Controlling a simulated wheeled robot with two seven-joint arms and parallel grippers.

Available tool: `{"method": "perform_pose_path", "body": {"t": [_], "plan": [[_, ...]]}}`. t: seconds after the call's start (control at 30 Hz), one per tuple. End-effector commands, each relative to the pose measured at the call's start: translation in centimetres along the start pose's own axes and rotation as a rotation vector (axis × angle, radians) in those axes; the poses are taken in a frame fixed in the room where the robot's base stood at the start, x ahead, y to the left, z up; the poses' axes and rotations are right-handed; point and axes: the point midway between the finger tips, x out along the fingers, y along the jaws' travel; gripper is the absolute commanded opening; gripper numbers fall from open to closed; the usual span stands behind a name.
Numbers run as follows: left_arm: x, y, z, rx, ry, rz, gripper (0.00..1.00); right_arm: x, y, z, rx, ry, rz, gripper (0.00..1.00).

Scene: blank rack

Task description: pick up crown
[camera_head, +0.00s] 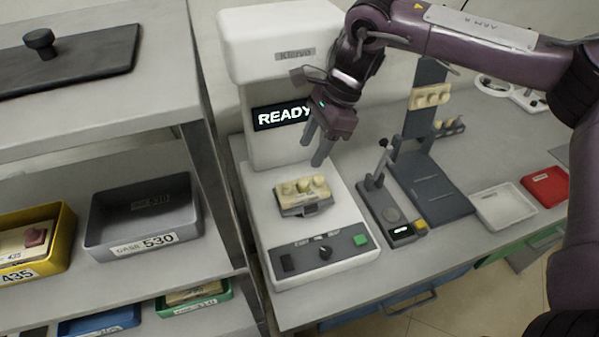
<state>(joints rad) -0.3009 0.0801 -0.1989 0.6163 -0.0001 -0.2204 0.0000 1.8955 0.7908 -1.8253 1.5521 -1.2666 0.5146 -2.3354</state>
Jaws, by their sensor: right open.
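A white machine (330,247) labelled Klervo stands on the bench, with a lit READY display (281,115). On its bed sits a small grey holder (303,207) carrying a cream, tooth-like piece with several bumps (304,187), which may be the crown. My right gripper (314,152) hangs just above and slightly right of this piece, fingers pointing down. It is open and empty, apart from the piece. My left gripper is out of view.
A grey stand (432,190) with cream pieces (430,96) and a small device (396,222) stand to the right. White (503,222) and red trays (547,184) lie further right. At left, a shelf holds a grey bin 530 (141,243) and a yellow bin 435 (62,232).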

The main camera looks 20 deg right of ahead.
Motion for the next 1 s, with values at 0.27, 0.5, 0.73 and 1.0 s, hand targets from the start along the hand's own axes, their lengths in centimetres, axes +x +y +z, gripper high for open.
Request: {"method": "perform_pose_path", "body": {"t": [0.27,0.5,0.73,1.0], "plan": [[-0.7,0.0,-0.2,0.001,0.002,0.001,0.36,2.9,0.2,-0.4,0.002,0.001,0.004,0.49],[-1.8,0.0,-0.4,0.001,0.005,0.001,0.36,6.2,0.6,-1.6,-0.001,0.001,0.004,0.49],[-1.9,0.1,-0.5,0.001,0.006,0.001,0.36,7.6,0.5,-1.6,0.001,0.002,0.001,0.49],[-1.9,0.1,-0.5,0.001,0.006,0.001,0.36,7.6,0.5,-1.6,0.001,0.001,0.001,0.33]]}}
